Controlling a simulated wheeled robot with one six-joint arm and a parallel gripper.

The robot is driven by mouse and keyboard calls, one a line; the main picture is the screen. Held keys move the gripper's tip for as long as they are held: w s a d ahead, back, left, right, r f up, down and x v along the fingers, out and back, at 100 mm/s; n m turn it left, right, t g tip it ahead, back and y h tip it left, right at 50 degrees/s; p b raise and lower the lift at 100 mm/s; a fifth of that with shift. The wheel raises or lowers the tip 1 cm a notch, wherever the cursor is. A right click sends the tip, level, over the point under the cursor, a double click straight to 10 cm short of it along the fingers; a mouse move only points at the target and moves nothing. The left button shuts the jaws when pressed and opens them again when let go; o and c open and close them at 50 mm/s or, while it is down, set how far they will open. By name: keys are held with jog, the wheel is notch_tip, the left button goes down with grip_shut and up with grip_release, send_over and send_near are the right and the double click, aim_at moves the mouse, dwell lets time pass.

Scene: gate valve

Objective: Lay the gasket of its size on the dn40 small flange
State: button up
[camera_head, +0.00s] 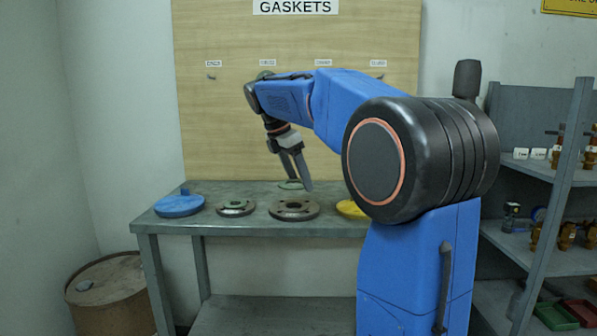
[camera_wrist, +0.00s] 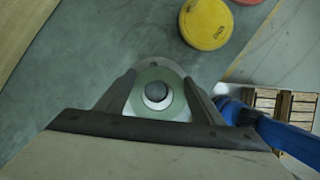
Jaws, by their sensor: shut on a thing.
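In the wrist view a pale green ring gasket (camera_wrist: 148,105) lies between the two fingers of my gripper (camera_wrist: 162,95). My gripper is shut on it. A grey flange (camera_wrist: 153,66) with a bolt hole shows behind the gasket, and a dark round opening shows through the ring. Whether gasket and flange touch is unclear. In the head view my gripper (camera_head: 300,184) points down over the back of the bench, beside a small greenish round piece (camera_head: 289,185). A small flange (camera_head: 235,208) and a wider flange (camera_head: 293,209) lie nearer the front. No dn40 marking is readable.
The bench (camera_head: 335,228) also carries a blue disc (camera_head: 179,206) at left and a yellow disc (camera_head: 352,209) partly behind my arm. A pegboard marked GASKETS (camera_head: 220,130) stands behind. A barrel (camera_head: 108,295) is at left, and a shelf (camera_head: 540,165) at right.

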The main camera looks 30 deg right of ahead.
aim_at(301, 204)
jog(key=shift+f, duration=2.6)
jog(key=shift+s+f, duration=0.1)
jog(key=shift+f, duration=0.4)
jog(key=shift+a+f, duration=0.1)
jog(key=o, duration=1.1)
jog(key=v, duration=1.8)
jog(key=shift+d+r, duration=0.25)
jog(key=shift+r, duration=0.15)
jog(key=shift+s, duration=0.1)
